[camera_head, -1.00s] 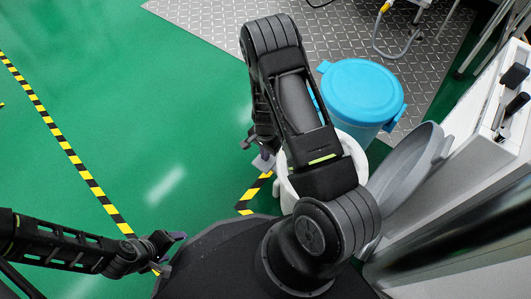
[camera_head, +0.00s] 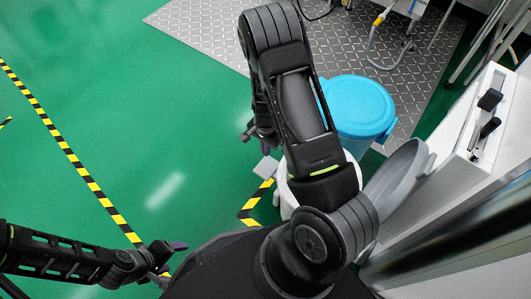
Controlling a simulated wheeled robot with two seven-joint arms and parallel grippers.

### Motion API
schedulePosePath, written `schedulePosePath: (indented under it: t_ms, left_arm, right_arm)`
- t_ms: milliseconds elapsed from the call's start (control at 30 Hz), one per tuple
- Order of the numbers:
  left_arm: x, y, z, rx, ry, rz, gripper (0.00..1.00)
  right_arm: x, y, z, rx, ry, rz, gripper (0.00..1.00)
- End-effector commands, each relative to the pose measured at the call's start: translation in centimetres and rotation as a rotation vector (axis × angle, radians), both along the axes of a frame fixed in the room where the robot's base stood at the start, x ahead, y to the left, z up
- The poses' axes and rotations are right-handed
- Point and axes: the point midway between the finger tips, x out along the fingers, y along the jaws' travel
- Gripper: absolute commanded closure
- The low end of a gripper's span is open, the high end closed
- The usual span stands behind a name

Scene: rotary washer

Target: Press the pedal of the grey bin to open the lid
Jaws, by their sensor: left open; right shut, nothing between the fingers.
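The grey-white bin (camera_head: 283,190) stands behind my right forearm, which hides most of it. Its grey lid (camera_head: 395,180) stands raised and tilted on the right side of the bin. A small light-grey pedal (camera_head: 265,169) sticks out at the bin's left. My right gripper (camera_head: 262,140) is shut and empty, just above the pedal in the picture; a gap shows between them. My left gripper (camera_head: 172,250) is open and empty at the lower left, far from the bin.
A blue-lidded bin (camera_head: 357,105) stands just behind the grey bin. A white machine (camera_head: 450,190) closes off the right side. A metal tread plate (camera_head: 200,35) lies at the back. Green floor with yellow-black tape (camera_head: 75,160) is free on the left.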

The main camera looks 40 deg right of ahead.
Motion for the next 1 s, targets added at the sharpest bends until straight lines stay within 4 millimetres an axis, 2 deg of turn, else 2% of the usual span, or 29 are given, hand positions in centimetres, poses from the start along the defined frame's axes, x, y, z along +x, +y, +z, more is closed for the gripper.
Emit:
schedulePosePath:
  t_ms: [33, 133, 767, 867, 933, 967, 1000]
  left_arm:
    - [-0.1, -0.1, 0.4, -0.001, 0.001, -0.002, 0.32]
    - [-0.2, -0.2, 0.6, -0.002, 0.002, -0.004, 0.32]
    - [-0.2, -0.2, 0.5, -0.002, 0.002, -0.004, 0.32]
    - [-0.2, -0.2, 0.5, -0.002, 0.002, -0.004, 0.32]
    - [-0.2, -0.2, 0.5, -0.002, 0.002, -0.004, 0.32]
    - [-0.2, -0.2, 0.5, -0.002, 0.002, -0.004, 0.32]
    - [-0.2, -0.2, 0.5, -0.002, 0.002, -0.004, 0.32]
  right_arm:
    - [0.1, 0.0, 0.8, -0.001, -0.001, 0.001, 1.00]
    - [0.1, 0.0, 1.3, -0.001, -0.001, 0.000, 1.00]
    - [0.0, 0.0, 1.3, -0.001, -0.001, 0.007, 1.00]
    - [0.5, -0.4, 1.3, -0.019, -0.020, 0.059, 1.00]
    - [0.5, -0.7, 1.1, -0.054, -0.043, 0.162, 1.00]
    - [0.2, -0.1, 0.8, -0.063, -0.051, 0.229, 1.00]
    - [-0.4, 1.5, 0.2, -0.066, -0.064, 0.341, 1.00]
